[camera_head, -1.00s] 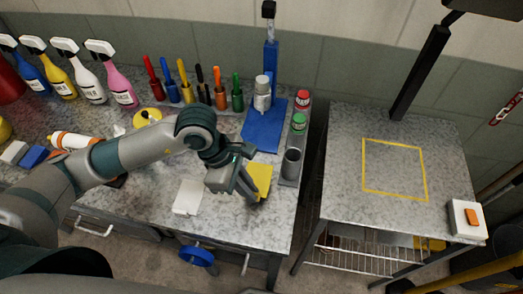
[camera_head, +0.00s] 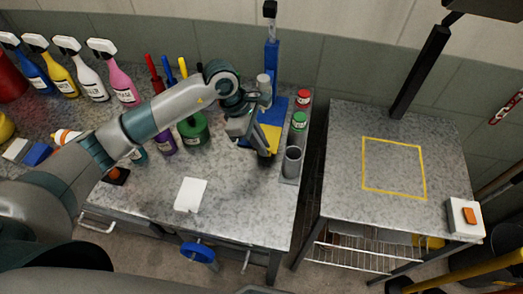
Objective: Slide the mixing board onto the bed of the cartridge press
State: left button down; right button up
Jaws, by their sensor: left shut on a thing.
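The mixing board is a thin yellow plate (camera_head: 269,133), partly hidden by my left gripper. My left gripper (camera_head: 266,143) is shut on its near side. The cartridge press has a blue upright column (camera_head: 271,58) and a flat blue bed (camera_head: 278,104) on the bench. The yellow board overlaps the near part of the bed in the head view. I cannot tell whether it rests on the bed or is held just above it. My left forearm and wrist cover the bed's left part. My right gripper is not in view.
A red-lidded jar (camera_head: 303,97), a green-lidded jar (camera_head: 299,120) and a dark grey cup (camera_head: 292,160) stand close to the bed's right. A white plate (camera_head: 190,194) lies on the clear front of the grey bench (camera_head: 235,215). Spray bottles stand at the back left.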

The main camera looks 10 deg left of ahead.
pick_arm(q)
jog(key=shift+f, duration=0.1)
jog(key=shift+f+b, duration=0.35)
jog(key=shift+f, duration=1.3)
jog(key=shift+f, duration=0.15)
jog(key=c, duration=1.9)
grip_release()
jog(key=shift+o, duration=0.2)
